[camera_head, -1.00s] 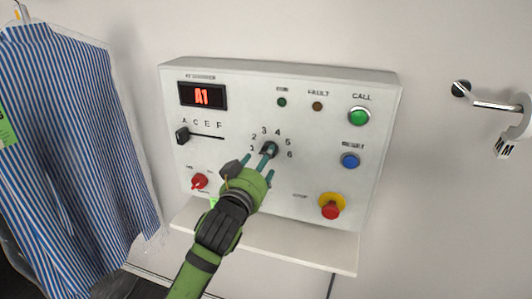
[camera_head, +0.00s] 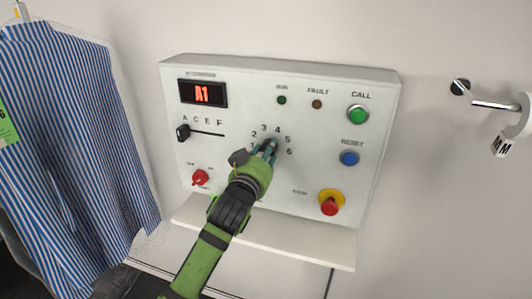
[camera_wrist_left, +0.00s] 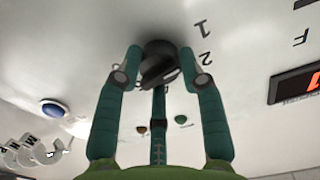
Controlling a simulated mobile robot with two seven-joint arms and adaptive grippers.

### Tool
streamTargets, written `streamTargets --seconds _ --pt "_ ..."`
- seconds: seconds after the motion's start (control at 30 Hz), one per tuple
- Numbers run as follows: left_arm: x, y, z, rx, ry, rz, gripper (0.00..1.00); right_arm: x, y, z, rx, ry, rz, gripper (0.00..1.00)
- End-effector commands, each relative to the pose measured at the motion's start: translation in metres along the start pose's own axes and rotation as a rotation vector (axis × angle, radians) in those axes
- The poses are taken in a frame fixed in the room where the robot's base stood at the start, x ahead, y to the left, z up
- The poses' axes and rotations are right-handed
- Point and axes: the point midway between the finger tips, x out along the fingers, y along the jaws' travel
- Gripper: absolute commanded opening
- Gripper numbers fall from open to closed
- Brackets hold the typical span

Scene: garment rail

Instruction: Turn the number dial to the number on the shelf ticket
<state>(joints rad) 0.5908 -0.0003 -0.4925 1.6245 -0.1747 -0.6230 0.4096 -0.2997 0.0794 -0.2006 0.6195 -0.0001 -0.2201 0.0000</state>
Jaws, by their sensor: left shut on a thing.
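The number dial (camera_wrist_left: 158,65) is a dark round knob with a raised bar. It sits on the white control panel (camera_head: 235,185), with the numbers 1 to 6 printed in an arc around it. My left gripper (camera_head: 268,148) is at the dial, shut on it; its teal fingers show on either side of the knob in the left wrist view (camera_wrist_left: 160,75). The fingers hide most of the dial in the head view, and I cannot tell which number it points to. I see no readable ticket on the shelf (camera_head: 300,245). My right gripper is out of view.
A lettered slider (camera_head: 184,133) and a red switch (camera_head: 200,177) are left of the dial. Green (camera_head: 358,114) and blue (camera_head: 349,158) buttons and a red stop knob (camera_head: 330,205) are right.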

Motion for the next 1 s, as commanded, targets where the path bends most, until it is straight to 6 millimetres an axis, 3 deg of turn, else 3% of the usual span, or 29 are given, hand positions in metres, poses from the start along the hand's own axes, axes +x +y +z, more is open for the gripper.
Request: streamTargets --seconds 0.37,1.0 --pt "0.000 0.000 -0.002 0.107 0.001 0.000 0.07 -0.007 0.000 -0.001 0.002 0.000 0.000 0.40" --pt "0.000 0.000 -0.003 0.683 0.000 0.000 0.07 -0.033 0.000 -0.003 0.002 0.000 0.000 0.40"
